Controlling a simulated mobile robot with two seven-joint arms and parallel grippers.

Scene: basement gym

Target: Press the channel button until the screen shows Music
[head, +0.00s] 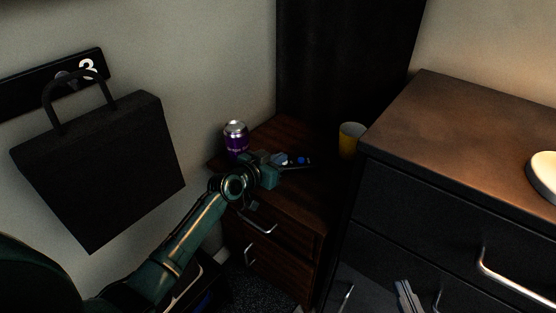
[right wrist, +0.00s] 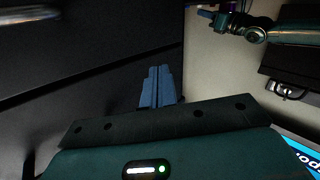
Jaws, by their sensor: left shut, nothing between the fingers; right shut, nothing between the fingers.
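A dark remote (head: 303,162) with a blue button lies on the small wooden cabinet (head: 287,196) in the head view. My left gripper (head: 281,159) is shut and empty, its tips at the remote's left end; I cannot tell whether they touch it. The gripper hides part of the remote, and the channel button cannot be made out. My right gripper (head: 406,296) is shut and empty in front of the dark drawers; it also shows in the right wrist view (right wrist: 158,80). A lit cyan screen (right wrist: 300,152) shows partly there, with cut-off letters that look like "Pod".
A purple can (head: 236,138) stands just behind my left gripper. A yellow cup (head: 350,139) stands at the cabinet's right. A taller drawer unit (head: 450,115) with a white round object (head: 544,175) rises at the right. A black bag (head: 100,165) hangs on the left wall.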

